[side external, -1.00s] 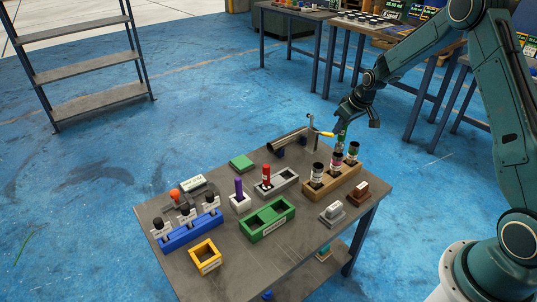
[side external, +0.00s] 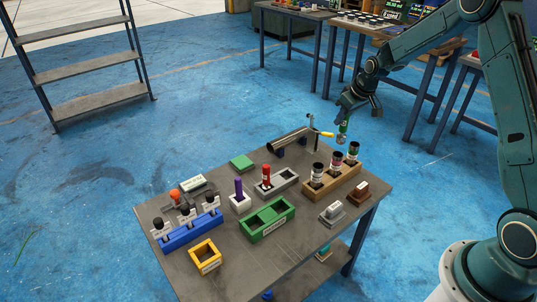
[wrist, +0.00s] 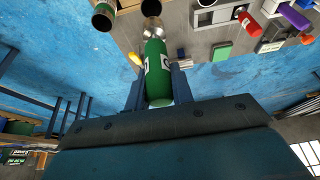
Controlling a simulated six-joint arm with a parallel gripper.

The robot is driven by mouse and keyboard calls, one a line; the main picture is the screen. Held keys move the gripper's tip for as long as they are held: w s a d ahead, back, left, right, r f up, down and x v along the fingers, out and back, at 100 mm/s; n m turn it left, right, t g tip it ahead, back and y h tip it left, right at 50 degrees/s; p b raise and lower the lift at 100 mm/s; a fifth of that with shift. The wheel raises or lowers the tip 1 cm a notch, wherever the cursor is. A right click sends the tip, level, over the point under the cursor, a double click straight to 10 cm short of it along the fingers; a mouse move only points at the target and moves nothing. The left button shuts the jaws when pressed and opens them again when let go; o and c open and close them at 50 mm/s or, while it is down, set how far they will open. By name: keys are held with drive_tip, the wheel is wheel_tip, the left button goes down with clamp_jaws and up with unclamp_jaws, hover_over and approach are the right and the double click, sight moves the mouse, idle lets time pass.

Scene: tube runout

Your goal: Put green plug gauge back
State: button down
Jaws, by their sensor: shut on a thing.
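The green plug gauge (wrist: 156,70) is held between the two fingers of my gripper (wrist: 157,92) in the wrist view, its bright metal end pointing away from the gripper. In the side view the gauge (side external: 343,127) hangs roughly upright below my gripper (side external: 345,117), above the far right end of the table, with its metal end free in the air. A grey block (side external: 287,184) holds a red-handled gauge (side external: 266,174) at its left; its right part looks bare. A purple-handled piece (side external: 239,188) stands in a small white block.
A metal tube (side external: 287,141) on a stand with a yellow-tipped part (side external: 323,133) is just left of the gauge. A wooden block (side external: 333,187) with several dark-topped cylinders stands nearer. A green tray (side external: 266,228), blue rack (side external: 190,237) and yellow bin (side external: 205,262) sit further left.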

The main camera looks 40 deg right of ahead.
drive_tip(key=shift+w, duration=0.1)
drive_tip(key=w+a+f+n+y, duration=0.1)
drive_tip(key=w+a+f+n, duration=0.3)
drive_tip(key=w+a, duration=0.1)
drive_tip(key=w+a+f+n+g+y, duration=0.1)
drive_tip(key=w+a+f+n, duration=0.3)
drive_tip(key=a, duration=0.4)
drive_tip(key=shift+w+a+n+y, duration=0.3)
drive_tip(key=shift+w+n+y, duration=0.25)
drive_tip(key=shift+w, duration=0.3)
drive_tip(key=shift+f, duration=2.7)
drive_tip(key=shift+f, duration=0.2)
